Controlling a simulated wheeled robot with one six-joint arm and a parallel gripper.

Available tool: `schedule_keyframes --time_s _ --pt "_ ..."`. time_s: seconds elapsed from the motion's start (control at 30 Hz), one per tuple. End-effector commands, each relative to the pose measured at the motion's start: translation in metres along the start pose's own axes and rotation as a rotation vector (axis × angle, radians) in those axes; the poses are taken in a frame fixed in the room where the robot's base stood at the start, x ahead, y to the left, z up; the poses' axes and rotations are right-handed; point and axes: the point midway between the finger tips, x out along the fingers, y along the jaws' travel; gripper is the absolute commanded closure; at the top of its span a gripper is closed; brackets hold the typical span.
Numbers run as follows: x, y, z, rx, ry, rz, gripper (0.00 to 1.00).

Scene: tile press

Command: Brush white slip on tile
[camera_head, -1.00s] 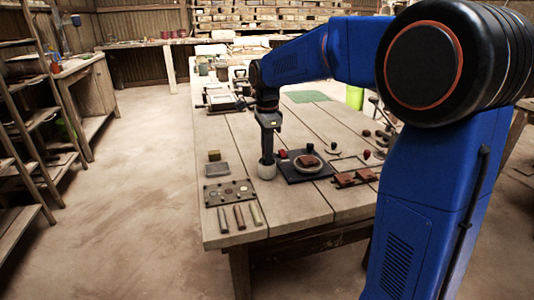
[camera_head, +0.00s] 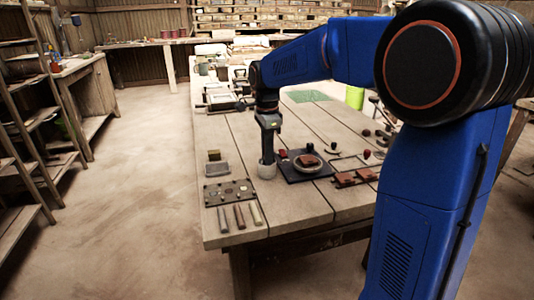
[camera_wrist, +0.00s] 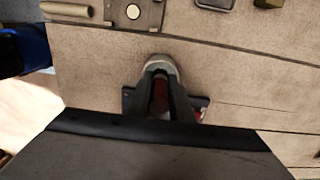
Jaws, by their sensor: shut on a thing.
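My gripper (camera_head: 267,157) points straight down at a pale round pot (camera_head: 266,171) on the table. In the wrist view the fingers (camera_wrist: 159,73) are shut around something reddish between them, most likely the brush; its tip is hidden. The pot's pale rim (camera_wrist: 163,59) shows just beyond the fingertips, and its contents cannot be seen. Right of the pot, a reddish-brown tile (camera_head: 307,160) lies on a pale round plate (camera_head: 310,169) on a dark square board (camera_head: 292,177).
A dark panel (camera_head: 213,194) with round samples and several small bars (camera_head: 239,215) lie at front left. A grey tray (camera_head: 217,169) stands behind them. Brown blocks (camera_head: 345,179) lie right of the board. The table's front edge is close by.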

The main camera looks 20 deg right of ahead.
Motion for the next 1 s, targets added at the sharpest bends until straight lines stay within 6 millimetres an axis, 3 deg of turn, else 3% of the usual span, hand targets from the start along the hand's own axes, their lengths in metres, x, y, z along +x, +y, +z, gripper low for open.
schedule_keyframes --time_s 0.27,1.0 --pt "-0.006 -0.001 0.000 0.000 0.000 -0.004 1.00" --pt "-0.055 -0.001 0.000 0.000 -0.001 -0.006 1.00"
